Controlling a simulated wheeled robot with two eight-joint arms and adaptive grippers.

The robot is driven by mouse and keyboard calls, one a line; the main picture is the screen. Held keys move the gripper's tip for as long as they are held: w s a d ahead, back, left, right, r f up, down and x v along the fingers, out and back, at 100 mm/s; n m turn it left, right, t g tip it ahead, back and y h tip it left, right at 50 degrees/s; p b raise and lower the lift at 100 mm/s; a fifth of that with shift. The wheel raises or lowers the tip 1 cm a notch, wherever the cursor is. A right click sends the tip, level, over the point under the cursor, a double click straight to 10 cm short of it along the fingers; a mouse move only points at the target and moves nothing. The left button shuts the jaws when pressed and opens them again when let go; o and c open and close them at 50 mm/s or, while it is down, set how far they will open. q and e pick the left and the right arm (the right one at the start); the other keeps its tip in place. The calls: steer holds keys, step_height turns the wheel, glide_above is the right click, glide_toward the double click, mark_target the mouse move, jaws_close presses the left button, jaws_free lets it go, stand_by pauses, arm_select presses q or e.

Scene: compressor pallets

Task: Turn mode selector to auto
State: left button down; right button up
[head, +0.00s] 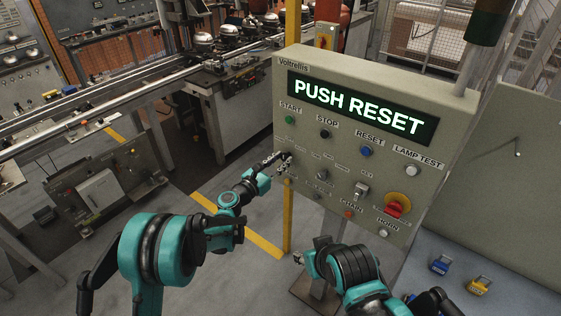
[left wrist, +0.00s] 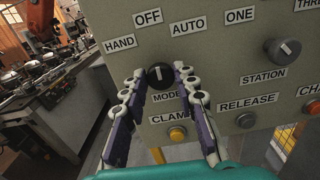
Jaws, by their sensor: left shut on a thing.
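The mode selector (left wrist: 160,77) is a round black knob with a white mark, above the MODE label in the left wrist view. The HAND, OFF and AUTO labels (left wrist: 188,26) stand around its upper side. The mark looks to point roughly up, nearest OFF. My left gripper (left wrist: 159,72) is shut on the knob, one finger on each side. In the head view, my left gripper (head: 283,163) reaches the left part of the control panel (head: 448,124) and hides the knob. My right gripper (head: 300,258) is low in front of the panel, away from it; its jaws are unclear.
The display (head: 358,107) reads PUSH RESET. A blue reset button (head: 365,152) and a red emergency knob (head: 396,205) are on the panel. The station knob (left wrist: 282,52) and yellow clamp button (left wrist: 177,134) are near my left gripper. A yellow post (head: 288,215) stands below.

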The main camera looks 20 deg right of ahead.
arm_select(q)
steer(key=m+b, duration=0.1)
steer(key=m, duration=0.2)
steer(key=shift+f+m+b, duration=0.1)
steer(key=shift+m+b, duration=0.3)
steer(key=m+b, duration=0.1)
steer(key=m, duration=0.3)
steer(key=shift+d+m, duration=0.1)
steer(key=shift+m, duration=0.2)
steer(key=shift+b, duration=0.3)
steer(key=c, duration=1.2)
jaws_free()
steer(key=shift+s, duration=0.15)
